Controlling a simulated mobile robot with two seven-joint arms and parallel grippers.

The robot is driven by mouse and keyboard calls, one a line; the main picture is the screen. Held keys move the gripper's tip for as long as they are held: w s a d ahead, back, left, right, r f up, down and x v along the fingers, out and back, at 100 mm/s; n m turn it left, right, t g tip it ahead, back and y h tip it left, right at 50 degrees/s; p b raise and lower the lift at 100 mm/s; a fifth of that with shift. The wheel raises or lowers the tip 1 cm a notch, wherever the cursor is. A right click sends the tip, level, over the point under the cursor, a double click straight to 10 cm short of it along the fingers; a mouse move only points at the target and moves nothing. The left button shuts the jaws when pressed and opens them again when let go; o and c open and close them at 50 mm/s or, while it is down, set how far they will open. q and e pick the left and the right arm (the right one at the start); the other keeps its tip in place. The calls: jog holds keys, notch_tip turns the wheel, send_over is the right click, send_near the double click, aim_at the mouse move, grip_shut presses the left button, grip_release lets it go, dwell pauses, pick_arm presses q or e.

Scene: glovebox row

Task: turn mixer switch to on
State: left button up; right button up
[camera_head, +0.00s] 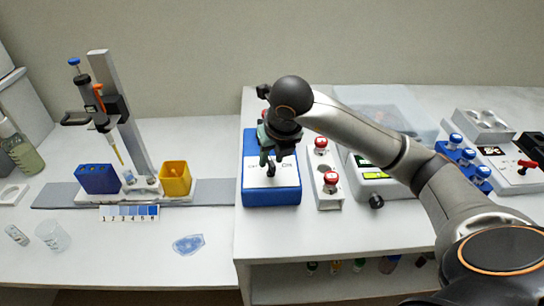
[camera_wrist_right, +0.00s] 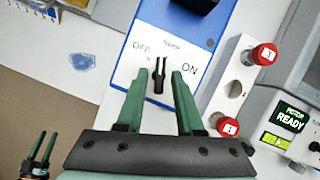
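The mixer is a blue box (camera_head: 251,152) with a white top panel, left of centre on the right bench in the head view. In the right wrist view its panel (camera_wrist_right: 127,72) reads OFF on the left and ON on the right. A black forked switch (camera_wrist_right: 158,76) stands between the labels; I cannot tell which side it is set to. My right gripper (camera_wrist_right: 158,80) is open above the panel, its green fingers on either side of the switch with gaps showing. It partly hides the switch in the head view (camera_head: 268,165). My left gripper (camera_wrist_right: 41,148) shows small at lower left, fingers apart.
A white block (camera_head: 327,190) with red-capped vials (camera_head: 331,178) stands just right of the mixer. Beyond it is a device with a green READY display (camera_wrist_right: 290,116). A clear-lidded box (camera_head: 390,108) stands behind. The bench front (camera_head: 330,235) is clear.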

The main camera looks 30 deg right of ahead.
jog(key=shift+o, duration=0.4)
jog(key=shift+s+r, duration=0.1)
jog(key=shift+r, duration=0.25)
jog(key=p+v, duration=0.1)
jog(key=v, duration=1)
jog(key=shift+s+r, duration=0.2)
jog(key=shift+r, duration=0.1)
jog(key=shift+a, duration=0.1)
